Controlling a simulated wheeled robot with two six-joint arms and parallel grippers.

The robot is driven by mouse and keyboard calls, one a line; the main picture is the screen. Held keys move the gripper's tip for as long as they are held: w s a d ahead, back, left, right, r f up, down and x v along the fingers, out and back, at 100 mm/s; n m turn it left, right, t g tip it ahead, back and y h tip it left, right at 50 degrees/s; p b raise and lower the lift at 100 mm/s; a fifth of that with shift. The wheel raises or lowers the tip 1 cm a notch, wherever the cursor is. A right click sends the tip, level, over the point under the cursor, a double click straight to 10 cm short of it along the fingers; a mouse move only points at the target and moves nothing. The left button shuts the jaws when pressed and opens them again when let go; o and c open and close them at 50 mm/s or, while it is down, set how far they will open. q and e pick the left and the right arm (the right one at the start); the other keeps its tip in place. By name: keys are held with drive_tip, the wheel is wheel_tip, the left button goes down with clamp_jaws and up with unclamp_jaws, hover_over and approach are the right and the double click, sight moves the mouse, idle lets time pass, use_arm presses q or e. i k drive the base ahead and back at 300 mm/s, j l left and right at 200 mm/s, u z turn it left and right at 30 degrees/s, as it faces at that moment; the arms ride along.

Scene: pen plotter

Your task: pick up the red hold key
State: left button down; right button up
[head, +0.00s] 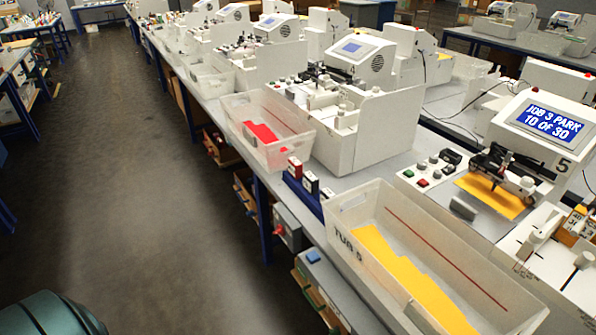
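A small upright block with a red face (294,168) stands at the back end of a blue rack (300,190) on the table's front edge, between two clear tubs. It looks like the red hold key, but it is too small to be sure. Two dark blocks with white parts (311,182) stand in line with it in the rack. A grey box (287,225) with a red knob (279,231) hangs on the table's side below. Neither of my grippers shows in the head view.
A clear tub marked "TUB 5" (348,222) holds yellow sheets in front of the rack. Another tub (233,110) with red pieces stands behind it. Plotter 5 (545,125) reads "JOB 3 PARK 10 OF 30". The aisle floor (150,190) at left is clear.

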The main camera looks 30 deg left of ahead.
sight(296, 168)
drive_tip(key=i+j+z, duration=0.1)
drive_tip(key=j+z, duration=0.15)
drive_tip(key=j, duration=0.7)
drive_tip(key=j+z, duration=0.2)
drive_tip(key=j, duration=0.75)
drive_tip(key=i, duration=0.05)
